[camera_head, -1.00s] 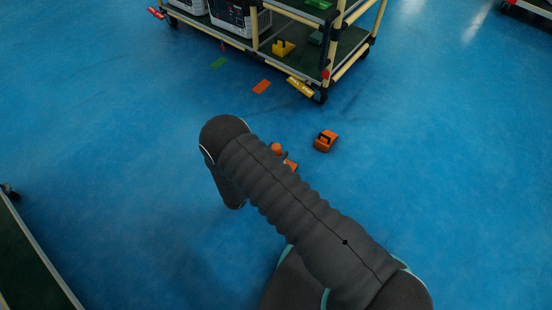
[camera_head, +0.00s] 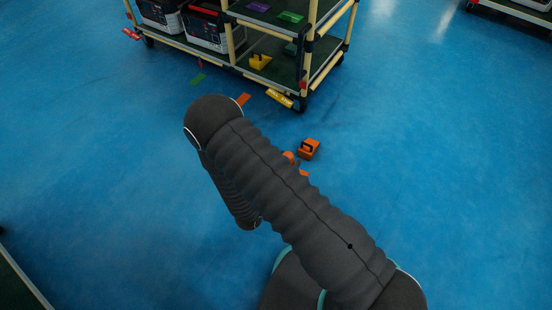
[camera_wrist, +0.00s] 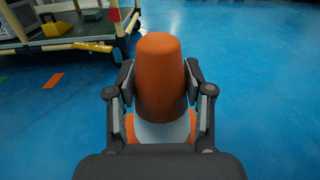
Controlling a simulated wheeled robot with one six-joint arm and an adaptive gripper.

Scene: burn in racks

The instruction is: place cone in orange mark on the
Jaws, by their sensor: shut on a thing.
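An orange cone (camera_wrist: 158,70) with a pale band low down stands upright in the wrist view, between the two fingers of my gripper (camera_wrist: 160,88). The fingers press on its sides, and its lower part is partly hidden by my gripper. An orange mark (camera_head: 243,99) lies on the blue floor in front of the rack, partly covered by my arm. In the wrist view the orange mark (camera_wrist: 53,80) is at the left, apart from the cone.
A wheeled rack (camera_head: 284,87) with beige posts stands at the top, holding grey boxes and a yellow block (camera_head: 260,62). A green mark (camera_head: 198,79) and a yellow sign (camera_head: 279,97) are near its lower edge.

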